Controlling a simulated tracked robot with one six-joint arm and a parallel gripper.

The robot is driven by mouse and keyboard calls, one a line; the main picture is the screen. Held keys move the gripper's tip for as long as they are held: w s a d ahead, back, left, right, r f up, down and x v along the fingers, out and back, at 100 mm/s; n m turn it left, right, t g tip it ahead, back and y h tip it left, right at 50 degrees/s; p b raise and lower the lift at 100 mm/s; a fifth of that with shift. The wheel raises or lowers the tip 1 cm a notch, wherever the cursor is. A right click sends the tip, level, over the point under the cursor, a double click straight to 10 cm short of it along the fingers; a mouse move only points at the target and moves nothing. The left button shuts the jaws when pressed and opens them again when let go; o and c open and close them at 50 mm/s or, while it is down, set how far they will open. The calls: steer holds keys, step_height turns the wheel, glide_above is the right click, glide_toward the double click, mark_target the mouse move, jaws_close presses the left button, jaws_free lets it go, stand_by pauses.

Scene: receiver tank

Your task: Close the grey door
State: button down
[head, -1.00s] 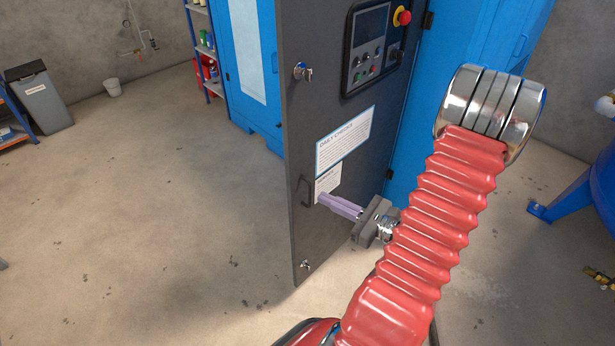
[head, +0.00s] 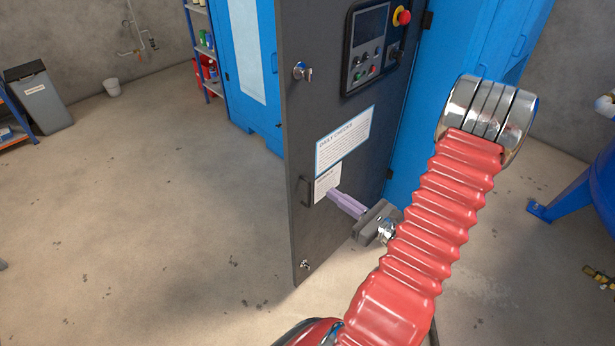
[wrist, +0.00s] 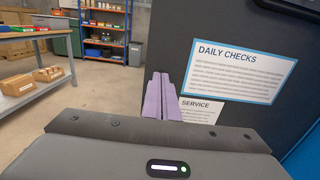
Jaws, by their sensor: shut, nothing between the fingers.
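The dark grey door (head: 320,200) stands open, swung out from the blue cabinet (head: 410,120). Its outer face carries a control panel, a handle (head: 305,190), latches and two paper notices. My gripper (head: 332,194) is shut and empty, with its lilac fingers pointing at the lower part of the door near the smaller notice. In the wrist view the shut fingers (wrist: 161,80) are beside the door (wrist: 225,30), left of the "DAILY CHECKS" notice and overlapping the edge of the "SERVICE" notice. I cannot tell whether the fingertips touch the door.
The floor (head: 170,220) left of the door is open. A blue tank (head: 590,200) is at the right. The wrist view shows a workbench (wrist: 30,35) at left.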

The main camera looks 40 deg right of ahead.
mark_target(299, 171)
steer(key=w, duration=1.1)
steer(key=shift+w+a, duration=0.25)
steer(key=shift+a, duration=0.1)
steer(key=shift+w, duration=0.15)
